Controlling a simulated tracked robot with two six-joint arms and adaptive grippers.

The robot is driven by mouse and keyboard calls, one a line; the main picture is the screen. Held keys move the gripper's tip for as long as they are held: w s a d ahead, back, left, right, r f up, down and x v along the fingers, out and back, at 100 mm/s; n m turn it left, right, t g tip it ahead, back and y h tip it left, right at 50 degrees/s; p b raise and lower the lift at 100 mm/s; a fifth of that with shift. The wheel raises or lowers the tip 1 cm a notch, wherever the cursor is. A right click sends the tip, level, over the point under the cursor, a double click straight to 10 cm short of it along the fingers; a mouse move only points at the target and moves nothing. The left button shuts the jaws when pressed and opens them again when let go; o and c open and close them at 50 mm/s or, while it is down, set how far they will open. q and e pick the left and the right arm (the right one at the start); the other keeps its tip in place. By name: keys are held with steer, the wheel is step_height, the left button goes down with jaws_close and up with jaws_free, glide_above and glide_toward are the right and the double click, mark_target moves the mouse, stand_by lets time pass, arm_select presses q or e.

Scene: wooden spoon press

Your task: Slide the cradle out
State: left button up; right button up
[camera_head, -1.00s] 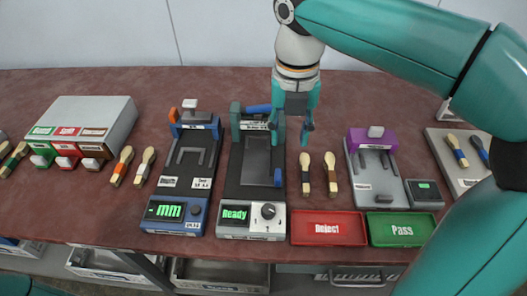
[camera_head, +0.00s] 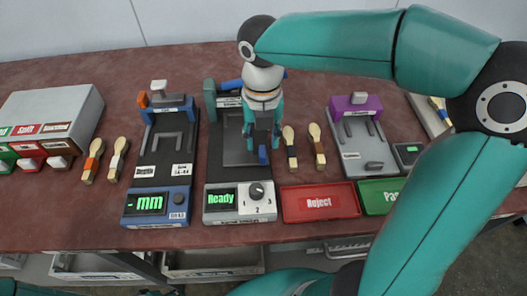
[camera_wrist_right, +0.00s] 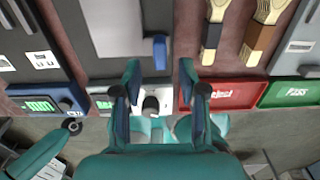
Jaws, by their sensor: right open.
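The press (camera_head: 214,170), with a green "Ready" screen and a numbered knob, stands in the middle of the bench. Its cradle is a flat grey plate (camera_head: 238,140) with an upright blue handle (camera_head: 262,155) at its right front corner. My right gripper (camera_head: 262,138) is open and empty, pointing down over the cradle's right side and partly covering it. In the right wrist view the blue handle (camera_wrist_right: 159,52) shows in line with the gap between the open fingertips (camera_wrist_right: 159,70). I cannot tell whether they touch it. My left gripper is not in view.
Two wooden spoons (camera_head: 290,150) lie close right of the press. A red Reject tray (camera_head: 290,207) and a green Pass tray (camera_head: 376,198) are at the front right. A gauge with an "mm" screen (camera_head: 151,204) stands left of the press. A purple-topped device (camera_head: 355,107) is further right.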

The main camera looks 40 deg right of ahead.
mark_target(263, 151)
steer(key=shift+f+b, duration=0.35)
steer(key=shift+f, duration=2.05)
jaws_close()
